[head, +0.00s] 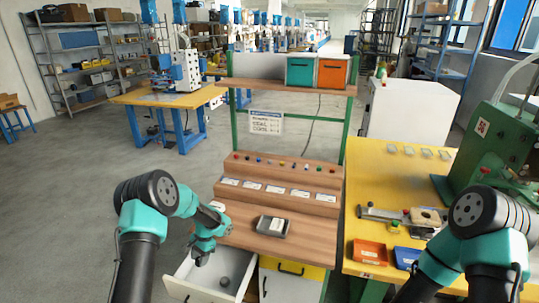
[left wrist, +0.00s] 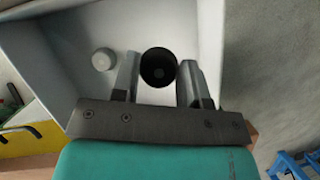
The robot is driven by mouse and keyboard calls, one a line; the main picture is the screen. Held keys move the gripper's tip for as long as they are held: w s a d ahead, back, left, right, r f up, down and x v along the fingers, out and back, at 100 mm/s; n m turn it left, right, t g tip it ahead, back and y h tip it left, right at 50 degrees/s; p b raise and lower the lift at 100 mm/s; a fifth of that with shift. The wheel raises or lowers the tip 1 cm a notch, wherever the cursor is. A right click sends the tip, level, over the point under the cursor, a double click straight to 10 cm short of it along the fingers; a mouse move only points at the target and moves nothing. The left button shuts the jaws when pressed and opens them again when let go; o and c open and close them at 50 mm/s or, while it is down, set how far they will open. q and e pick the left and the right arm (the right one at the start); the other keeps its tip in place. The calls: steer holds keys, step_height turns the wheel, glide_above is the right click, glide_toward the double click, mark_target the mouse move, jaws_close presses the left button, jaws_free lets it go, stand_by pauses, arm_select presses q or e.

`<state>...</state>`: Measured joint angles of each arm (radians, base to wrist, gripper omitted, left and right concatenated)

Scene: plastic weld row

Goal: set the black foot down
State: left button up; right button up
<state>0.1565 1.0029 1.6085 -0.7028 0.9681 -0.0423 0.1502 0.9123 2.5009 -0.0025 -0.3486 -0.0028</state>
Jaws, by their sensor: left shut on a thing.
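My left gripper (head: 202,256) is over the open white drawer (head: 181,289) at the lower left of the bench. In the left wrist view its two fingers (left wrist: 158,75) are shut on the black foot (left wrist: 158,63), a round dark cup-like piece. The drawer's pale inside shows behind the foot; I cannot tell how high above the drawer floor it is. A round grey piece (left wrist: 103,59) lies in the drawer beside the foot, apart from it, and shows in the head view too (head: 224,282). My right gripper is out of view; only its arm shows at the lower right.
A yellow table (head: 369,177) at the right holds an orange tray (head: 369,253), a blue tray (head: 407,257) and a green press (head: 492,148).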

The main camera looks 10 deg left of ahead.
arm_select(q)
steer(key=w+d+r+n+h, duration=0.1)
steer(key=w+d+r+n, duration=0.1)
steer(key=d, duration=0.6)
steer(key=w+d+r+n+h, duration=0.1)
steer(key=w+d+n, duration=0.1)
steer(key=d, duration=0.6)
steer(key=shift+r+n+g, duration=0.4)
steer(key=shift+n, duration=0.4)
